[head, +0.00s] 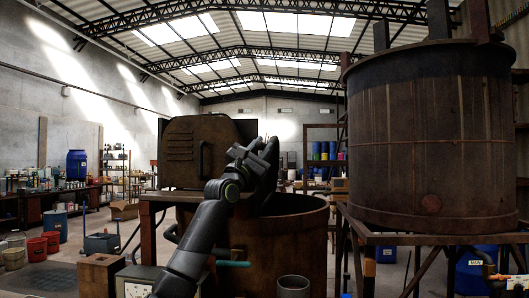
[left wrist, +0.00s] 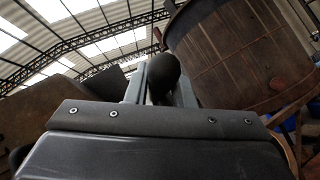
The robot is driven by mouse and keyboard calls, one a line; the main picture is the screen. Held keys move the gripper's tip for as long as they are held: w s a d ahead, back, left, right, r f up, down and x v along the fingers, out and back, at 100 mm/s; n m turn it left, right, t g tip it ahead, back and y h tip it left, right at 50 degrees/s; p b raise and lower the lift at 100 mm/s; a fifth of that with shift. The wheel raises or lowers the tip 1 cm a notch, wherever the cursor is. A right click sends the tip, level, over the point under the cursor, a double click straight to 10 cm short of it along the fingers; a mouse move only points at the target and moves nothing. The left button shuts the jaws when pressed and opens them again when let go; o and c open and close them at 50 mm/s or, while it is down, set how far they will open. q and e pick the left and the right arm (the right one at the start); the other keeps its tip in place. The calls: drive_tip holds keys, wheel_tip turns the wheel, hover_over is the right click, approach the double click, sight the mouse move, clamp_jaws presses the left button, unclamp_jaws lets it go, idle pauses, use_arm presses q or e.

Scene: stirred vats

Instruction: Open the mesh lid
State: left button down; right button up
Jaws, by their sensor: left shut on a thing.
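The vat (head: 300,240) is a brown, rusty open-topped drum in the lower middle of the head view. A dark lid (head: 269,178) stands steeply tilted at the vat's rim, seen nearly edge-on, so its mesh cannot be made out. The vat's opening shows to the right of the lid. My left gripper (head: 254,152) is at the lid's upper part, above the rim. In the left wrist view the fingers (left wrist: 160,88) close around a dark rounded handle (left wrist: 163,72). The fingertips are partly hidden by it. My right gripper is not seen.
A large brown tank (head: 430,140) stands on a metal frame at the right. A louvred metal cabinet (head: 190,150) is behind my left arm. A wooden block (head: 100,272) and a grey cup (head: 293,286) are in front. Red buckets (head: 37,249) stand on the floor at left.

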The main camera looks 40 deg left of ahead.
use_arm(q)
drive_tip(key=shift+s+a, duration=0.1)
drive_tip(key=shift+a, duration=0.1)
idle(0.3)
drive_tip(key=c, duration=1.3)
unclamp_jaws()
drive_tip(key=shift+a, duration=0.15)
drive_tip(key=shift+o, duration=0.2)
drive_tip(key=shift+f, duration=0.1)
drive_tip(key=shift+s+f+b, duration=0.35)
drive_tip(key=shift+b, duration=0.25)
drive_tip(key=b+v, duration=1.5)
drive_tip(key=v, duration=0.1)
drive_tip(key=shift+s, duration=0.35)
